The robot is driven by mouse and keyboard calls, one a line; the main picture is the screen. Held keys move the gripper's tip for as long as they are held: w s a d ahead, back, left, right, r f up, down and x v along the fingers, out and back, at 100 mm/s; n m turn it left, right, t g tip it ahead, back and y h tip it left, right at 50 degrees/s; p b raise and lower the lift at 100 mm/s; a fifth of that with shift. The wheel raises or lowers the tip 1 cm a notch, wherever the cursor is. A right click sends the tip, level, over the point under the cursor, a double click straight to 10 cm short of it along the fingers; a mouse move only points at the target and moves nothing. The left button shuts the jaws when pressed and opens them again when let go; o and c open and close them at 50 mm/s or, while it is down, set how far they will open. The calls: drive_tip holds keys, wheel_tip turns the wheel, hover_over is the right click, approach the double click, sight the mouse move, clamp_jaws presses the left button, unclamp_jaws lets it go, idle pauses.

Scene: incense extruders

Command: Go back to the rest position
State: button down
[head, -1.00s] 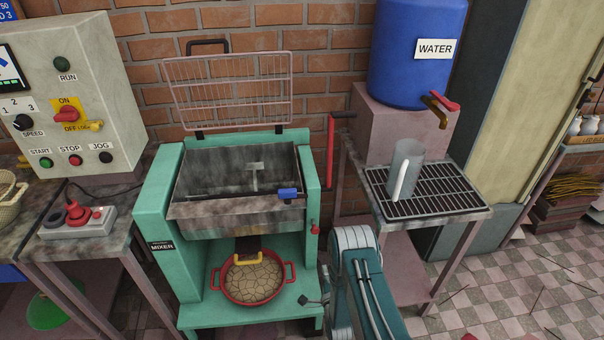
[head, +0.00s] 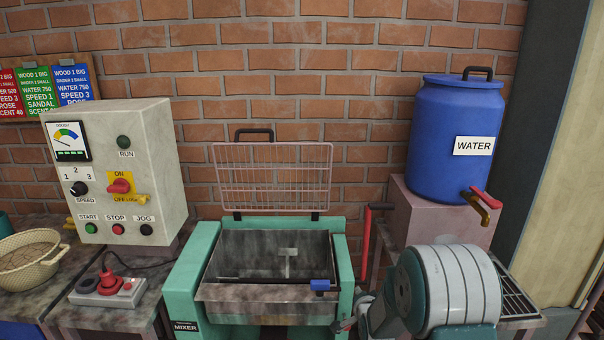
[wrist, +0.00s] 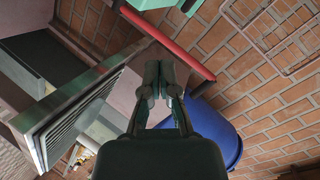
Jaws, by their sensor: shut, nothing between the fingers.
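My gripper (head: 345,324) shows small at the bottom of the head view, beside the mixer's lower right corner. My folded arm hides part of it. In the wrist view my gripper (wrist: 165,70) is shut, with its fingers together and nothing between them. It is apart from the things around it. The green mixer (head: 187,285) stands left of my arm with its wire lid (head: 272,177) raised and its steel trough open.
A red crank handle (head: 366,245) stands between mixer and arm; its bar (wrist: 165,40) crosses ahead in the wrist view. The blue water barrel (head: 445,145) is behind my arm. A drain grille (head: 513,290) lies right. A control box (head: 160,185) and basket (head: 30,262) are left.

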drive_tip(key=s+r+n+g, duration=0.4)
drive_tip(key=s+r+n, duration=0.1)
drive_tip(key=s+r, duration=1.1)
drive_tip(key=s+r+n+g, duration=0.2)
drive_tip(key=s, duration=0.9)
drive_tip(key=s+r+n+g, duration=0.1)
drive_tip(key=s+r+n, duration=0.2)
drive_tip(key=s, duration=0.8)
drive_tip(key=shift+s+a+r+n+g, duration=0.15)
drive_tip(key=shift+s+a+n+g, duration=0.15)
drive_tip(key=shift+s+g, duration=0.1)
